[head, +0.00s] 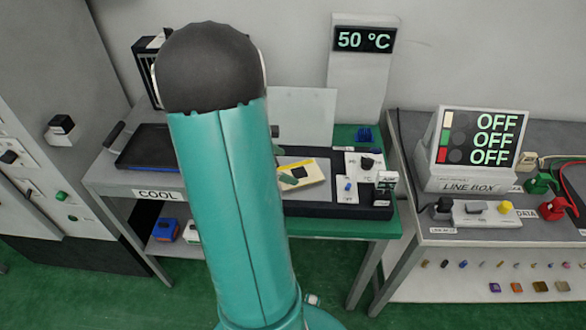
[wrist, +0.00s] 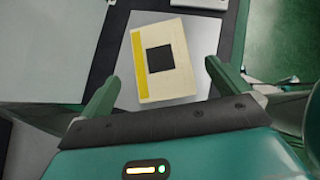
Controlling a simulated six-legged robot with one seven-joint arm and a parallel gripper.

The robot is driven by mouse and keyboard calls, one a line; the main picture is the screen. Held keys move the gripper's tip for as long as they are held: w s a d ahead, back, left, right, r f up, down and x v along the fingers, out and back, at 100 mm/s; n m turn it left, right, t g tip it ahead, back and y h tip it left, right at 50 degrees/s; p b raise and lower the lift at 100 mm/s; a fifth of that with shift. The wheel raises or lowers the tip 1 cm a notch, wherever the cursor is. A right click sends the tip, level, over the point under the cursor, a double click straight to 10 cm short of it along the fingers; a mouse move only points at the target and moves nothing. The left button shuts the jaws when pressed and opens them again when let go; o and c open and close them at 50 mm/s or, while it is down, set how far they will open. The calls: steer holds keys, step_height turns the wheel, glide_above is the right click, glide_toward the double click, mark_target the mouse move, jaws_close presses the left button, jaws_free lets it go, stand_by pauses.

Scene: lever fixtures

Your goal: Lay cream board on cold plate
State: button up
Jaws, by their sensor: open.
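The cream board (wrist: 163,60), with a yellow strip along its left edge and a black square, lies slightly turned on a light grey plate (wrist: 125,30). It also shows in the head view (head: 314,174), partly hidden by my arm. My gripper (wrist: 167,84) is open, its green fingers either side of the board's near end; I cannot tell whether they touch it. A dark flat plate with a black handle (head: 146,145) sits on the left of the bench above a COOL label (head: 160,195); this may be the cold plate.
A sign reading 50 °C (head: 364,39) stands behind the bench. A small control panel (head: 366,165) with knobs is just right of the board. A line box (head: 478,150) showing OFF and coloured levers stand on the right bench. An upright pale panel (head: 305,112) stands behind.

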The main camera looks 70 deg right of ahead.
steer(key=v, duration=0.6)
steer(key=shift+w+r, duration=0.15)
steer(key=shift+r, duration=0.1)
steer(key=shift+a, duration=0.1)
steer(key=w+a+r+m+t, duration=0.1)
steer(key=w+a+r+t, duration=0.2)
steer(key=a, duration=0.4)
steer(key=w+a+r+m+t, duration=0.25)
steer(key=w+a, duration=0.25)
steer(key=a, duration=0.3)
steer(key=w+a+r+m+t, duration=0.1)
steer(key=w+a+r+t, duration=0.2)
steer(key=a, duration=0.4)
steer(key=a+r+m+t+y, duration=0.1)
steer(key=a+r+t+y, duration=0.1)
steer(key=a, duration=0.8)
steer(key=a+r+m+t+y, duration=0.1)
steer(key=a+r+t+y, duration=0.1)
steer(key=a, duration=0.8)
steer(key=shift+s+a+r+y, duration=0.2)
steer(key=shift+r+y, duration=0.4)
steer(key=shift+r, duration=0.1)
steer(key=shift+m+t, duration=0.25)
